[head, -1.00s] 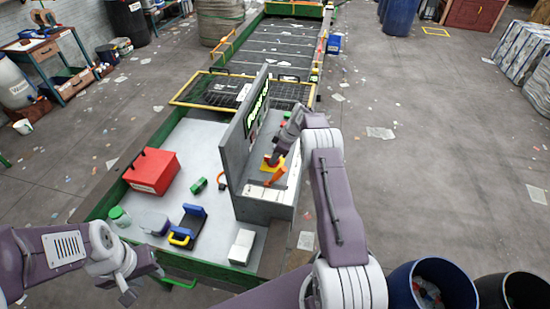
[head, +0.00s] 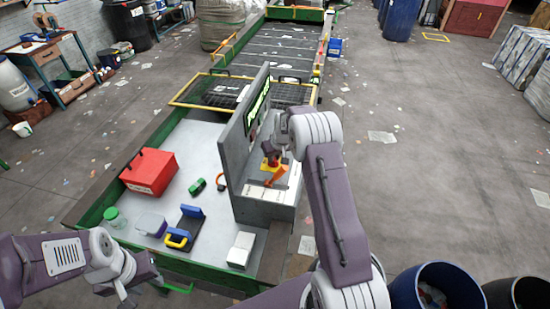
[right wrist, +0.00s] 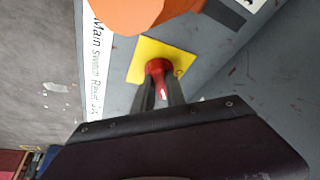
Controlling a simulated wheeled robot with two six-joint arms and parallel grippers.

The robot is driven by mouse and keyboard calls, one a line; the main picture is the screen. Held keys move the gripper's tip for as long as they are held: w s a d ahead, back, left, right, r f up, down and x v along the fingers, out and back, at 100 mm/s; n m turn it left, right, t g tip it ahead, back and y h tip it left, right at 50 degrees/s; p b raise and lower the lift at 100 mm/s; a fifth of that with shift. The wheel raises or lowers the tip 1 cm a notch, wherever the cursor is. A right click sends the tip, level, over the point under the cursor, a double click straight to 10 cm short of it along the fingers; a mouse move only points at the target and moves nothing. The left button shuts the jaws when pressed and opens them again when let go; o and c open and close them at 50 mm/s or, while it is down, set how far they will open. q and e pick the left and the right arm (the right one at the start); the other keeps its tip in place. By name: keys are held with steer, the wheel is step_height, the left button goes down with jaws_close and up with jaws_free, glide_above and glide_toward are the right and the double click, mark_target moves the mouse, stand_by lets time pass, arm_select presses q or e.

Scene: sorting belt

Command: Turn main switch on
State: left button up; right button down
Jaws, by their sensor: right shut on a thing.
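The main switch has a red knob (right wrist: 159,72) on a yellow square plate (right wrist: 180,58), fixed to the grey panel. A white label (right wrist: 97,55) with "Main switch" lettering runs beside it. In the head view the yellow plate (head: 266,167) sits on the low grey console, partly hidden by my right gripper (head: 272,158). That gripper is shut on the red knob, its two fingers (right wrist: 160,90) on either side of it in the right wrist view. My left gripper (head: 126,297) hangs at the lower left, away from the switch; its finger gap is unclear.
An orange part (right wrist: 145,14) sits close to the switch. A grey upright board (head: 240,145) stands left of the console. Blue barrel (head: 405,290) at lower right.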

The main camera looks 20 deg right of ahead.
steer(key=shift+w+r+m+h, duration=0.15)
steer(key=shift+m+h, duration=0.25)
steer(key=shift+m, duration=0.5)
steer(key=shift+w+a+m+h+b, duration=0.1)
steer(key=shift+m+h+b, duration=0.2)
steer(key=shift+m+b, duration=0.5)
steer(key=m+h+b, duration=0.1)
steer(key=m+b, duration=0.1)
steer(key=shift+a+m, duration=0.1)
steer(key=shift+m, duration=0.2)
steer(key=shift+m+g+b, duration=0.3)
steer(key=shift+m+b, duration=0.2)
steer(key=shift+m, duration=0.1)
steer(key=shift+r, duration=0.1)
steer(key=c, duration=1.4)
jaws_free()
steer(key=shift+o, duration=0.2)
steer(key=shift+f, duration=0.2)
steer(key=shift+r, duration=0.1)
